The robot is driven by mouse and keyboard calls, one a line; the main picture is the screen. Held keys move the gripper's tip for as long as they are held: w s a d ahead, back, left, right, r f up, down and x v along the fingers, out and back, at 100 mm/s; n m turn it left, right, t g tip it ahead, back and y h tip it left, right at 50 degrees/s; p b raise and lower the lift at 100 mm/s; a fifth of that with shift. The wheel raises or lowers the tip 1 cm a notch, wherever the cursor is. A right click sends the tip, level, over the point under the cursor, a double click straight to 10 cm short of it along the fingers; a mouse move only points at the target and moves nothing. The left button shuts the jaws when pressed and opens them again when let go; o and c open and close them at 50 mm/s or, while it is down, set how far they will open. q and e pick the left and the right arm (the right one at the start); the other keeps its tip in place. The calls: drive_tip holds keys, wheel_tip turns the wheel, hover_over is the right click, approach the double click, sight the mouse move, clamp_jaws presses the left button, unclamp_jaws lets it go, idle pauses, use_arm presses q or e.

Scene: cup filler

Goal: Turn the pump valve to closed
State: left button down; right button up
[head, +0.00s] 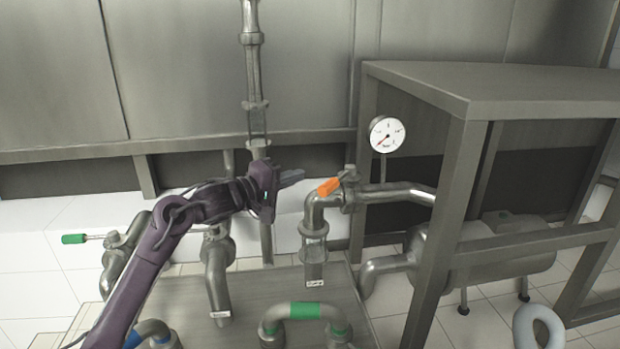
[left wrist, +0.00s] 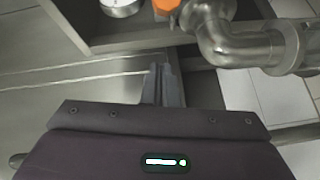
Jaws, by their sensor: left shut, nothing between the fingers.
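An orange valve handle (head: 329,187) sits on top of a bent steel pipe (head: 322,212) in the middle of the head view. Part of an orange piece (left wrist: 166,5) shows at the top edge of the left wrist view, beside the pipe elbow (left wrist: 222,35). A green valve handle (head: 74,239) sticks out to the left on another pipe. My left gripper (head: 291,176) is shut and empty. Its fingertips are a little left of the orange handle, apart from it. The fingers also show together in the left wrist view (left wrist: 161,82). My right gripper is not in view.
A round pressure gauge (head: 387,135) stands behind and right of the orange handle. A steel frame table (head: 480,88) fills the right. A pipe with green bands (head: 306,311) stands in front. A vertical pipe (head: 252,60) rises behind my left gripper.

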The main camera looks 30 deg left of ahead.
sight(338, 180)
use_arm(q)
drive_tip(key=d, duration=0.3)
drive_tip(key=d+p, duration=0.1)
drive_tip(key=shift+w+d+f, duration=0.15)
drive_tip(key=shift+w+f, duration=0.05)
drive_tip(key=shift+f, duration=0.2)
drive_tip(key=shift+r, duration=0.1)
